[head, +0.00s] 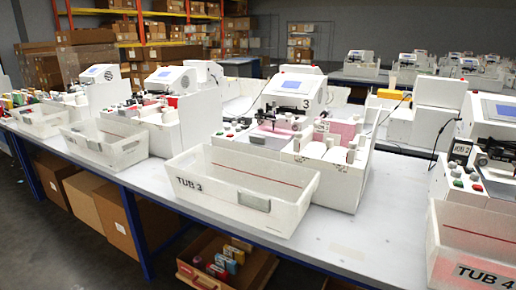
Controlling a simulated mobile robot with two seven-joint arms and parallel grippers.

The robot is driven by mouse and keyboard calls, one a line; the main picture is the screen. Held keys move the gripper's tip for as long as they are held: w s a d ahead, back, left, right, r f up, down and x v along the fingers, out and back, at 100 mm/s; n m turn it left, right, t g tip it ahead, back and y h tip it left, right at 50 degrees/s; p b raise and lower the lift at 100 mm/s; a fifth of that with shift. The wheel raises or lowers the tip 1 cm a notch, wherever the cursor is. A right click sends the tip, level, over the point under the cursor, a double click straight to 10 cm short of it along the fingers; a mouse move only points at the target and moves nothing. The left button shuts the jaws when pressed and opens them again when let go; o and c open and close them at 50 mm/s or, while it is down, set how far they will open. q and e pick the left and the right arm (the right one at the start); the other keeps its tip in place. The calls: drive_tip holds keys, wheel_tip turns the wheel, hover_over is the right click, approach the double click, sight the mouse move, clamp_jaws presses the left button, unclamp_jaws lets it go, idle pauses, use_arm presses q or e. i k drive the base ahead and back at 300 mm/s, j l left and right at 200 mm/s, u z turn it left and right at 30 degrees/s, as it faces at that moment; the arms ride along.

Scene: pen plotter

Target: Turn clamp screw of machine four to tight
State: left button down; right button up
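The machine at the right edge (452,110), behind the tub labelled TUB 4 (470,238), appears to be machine four. Its own number is not in view, and the frame cuts off its right side. It has a white body, a blue screen, and red, green and white knobs at its front. I cannot make out which part is the clamp screw or how tight it is. Neither of my grippers is in view.
Machine three (292,88) stands mid-table behind the TUB 3 bin (240,190). More machines and bins line the table to the left. The white tabletop (350,225) is bare between tubs 3 and 4.

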sight(498, 150)
drive_tip(key=z, duration=1.7)
drive_tip(key=j, duration=0.1)
